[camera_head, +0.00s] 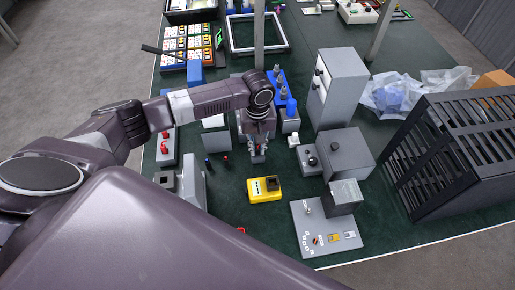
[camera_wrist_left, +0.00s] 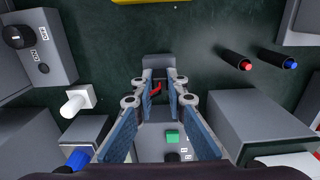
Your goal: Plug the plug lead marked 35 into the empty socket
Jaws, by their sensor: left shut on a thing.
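My left gripper (camera_head: 258,153) points down above the middle of the green table. In the left wrist view its padded fingers (camera_wrist_left: 160,80) are closed on a small grey piece (camera_wrist_left: 158,64), with a red bit between the fingers. I cannot read a number on the piece. Two black-bodied plugs stand apart from the gripper: one with a red end (camera_wrist_left: 240,62), one with a blue end (camera_wrist_left: 281,62). A white plug-like part (camera_wrist_left: 78,101) stands on the other side. No mark 35 is readable, and I cannot tell which socket is empty. My right gripper is not in view.
A yellow box (camera_head: 262,195) with a dark top fitting lies in front of the gripper. Grey boxes (camera_head: 348,153), a control panel (camera_head: 312,245) and a black slatted cage (camera_head: 447,152) stand to the right. Blue parts (camera_head: 291,108) are close behind. Bare green table lies around the yellow box.

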